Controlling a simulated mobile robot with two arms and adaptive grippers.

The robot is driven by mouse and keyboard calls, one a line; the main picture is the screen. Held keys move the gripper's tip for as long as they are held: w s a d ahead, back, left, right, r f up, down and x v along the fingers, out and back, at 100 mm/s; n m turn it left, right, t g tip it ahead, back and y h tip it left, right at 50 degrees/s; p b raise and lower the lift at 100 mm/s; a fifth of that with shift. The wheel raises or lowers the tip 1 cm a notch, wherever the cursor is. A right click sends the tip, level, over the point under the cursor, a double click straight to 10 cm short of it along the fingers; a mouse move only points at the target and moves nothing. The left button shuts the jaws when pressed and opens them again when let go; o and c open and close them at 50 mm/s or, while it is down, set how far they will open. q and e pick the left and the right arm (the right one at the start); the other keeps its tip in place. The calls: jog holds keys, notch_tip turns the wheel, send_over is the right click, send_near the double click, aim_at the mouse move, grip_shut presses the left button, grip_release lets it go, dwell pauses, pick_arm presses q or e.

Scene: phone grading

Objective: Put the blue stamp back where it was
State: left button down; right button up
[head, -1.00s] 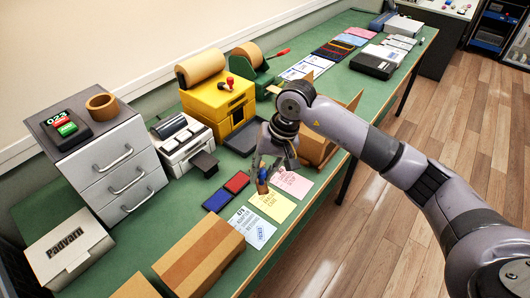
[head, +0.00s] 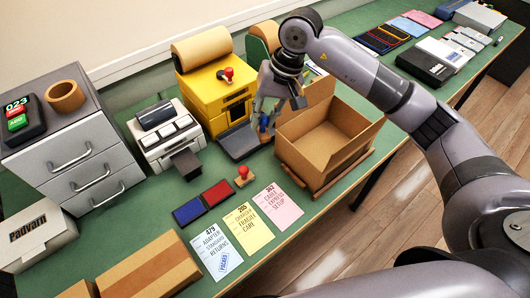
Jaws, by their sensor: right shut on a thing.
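My right gripper (head: 266,112) is shut on the blue stamp (head: 263,125). It holds the stamp beside the dark flat plate (head: 240,142) in front of the yellow machine, left of the open cardboard box. The fingers cover part of the stamp, and I cannot tell whether its base touches anything. A red stamp (head: 243,176) stands upright on the green table. A blue ink pad (head: 188,212) and a red ink pad (head: 217,192) lie side by side to its left. My left gripper is not in view.
A white card (head: 215,250) with a blue mark, a yellow card (head: 248,229) and a pink card (head: 277,206) lie in front. The open cardboard box (head: 328,140) is close right of the gripper. A label printer (head: 165,135) and yellow machine (head: 213,92) stand behind.

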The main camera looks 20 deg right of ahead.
notch_tip(320, 180, down, 15)
jog(key=p, duration=0.4)
jog(key=shift+d, duration=0.1)
jog(key=shift+f, duration=0.2)
jog(key=shift+f, duration=0.2)
jog(key=o, duration=0.6)
